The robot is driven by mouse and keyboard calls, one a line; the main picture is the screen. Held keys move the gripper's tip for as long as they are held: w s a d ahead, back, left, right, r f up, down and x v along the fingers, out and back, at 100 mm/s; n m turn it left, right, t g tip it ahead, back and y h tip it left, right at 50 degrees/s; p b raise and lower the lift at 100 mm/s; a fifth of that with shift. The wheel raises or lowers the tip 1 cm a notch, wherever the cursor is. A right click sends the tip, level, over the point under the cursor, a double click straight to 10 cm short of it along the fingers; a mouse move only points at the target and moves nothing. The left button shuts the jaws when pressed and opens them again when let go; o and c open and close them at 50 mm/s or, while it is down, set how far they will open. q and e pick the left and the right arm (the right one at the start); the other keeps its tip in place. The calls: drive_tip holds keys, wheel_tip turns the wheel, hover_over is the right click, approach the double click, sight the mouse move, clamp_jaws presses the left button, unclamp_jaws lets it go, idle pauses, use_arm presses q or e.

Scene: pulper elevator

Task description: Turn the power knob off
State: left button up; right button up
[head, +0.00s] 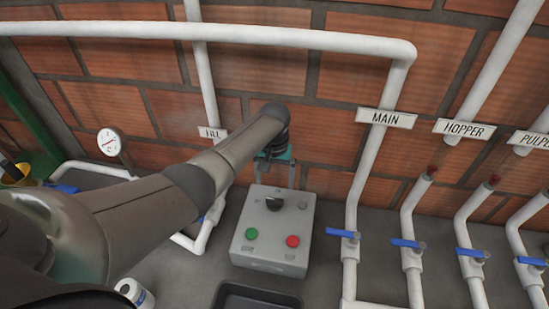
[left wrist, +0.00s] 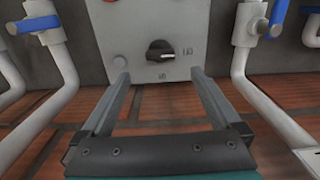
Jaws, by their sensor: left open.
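The power knob (head: 274,203) is a black rotary knob on the grey control box (head: 270,262), above a green button (head: 251,234) and a red button (head: 292,241). In the left wrist view the knob (left wrist: 160,50) sits on the box face (left wrist: 150,16) with small printed marks beside it. My left gripper (head: 280,186) is at the far edge of the box. In the left wrist view its two fingers (left wrist: 160,74) are open and apart, one to each side of the knob's line and short of it, with nothing between them. My right gripper is not in view.
White pipes with blue valve handles (head: 342,233) stand right of the box, under signs such as MAIN (head: 387,118) and HOPPER (head: 464,129). A dark tray (head: 256,298) lies in front of the box. A gauge (head: 109,142) and a brick wall are behind.

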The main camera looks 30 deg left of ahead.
use_arm(q)
wheel_tip(320, 180, up, 6)
drive_tip(key=shift+r+p, duration=0.15)
drive_tip(key=shift+p, duration=0.15)
idle(0.5)
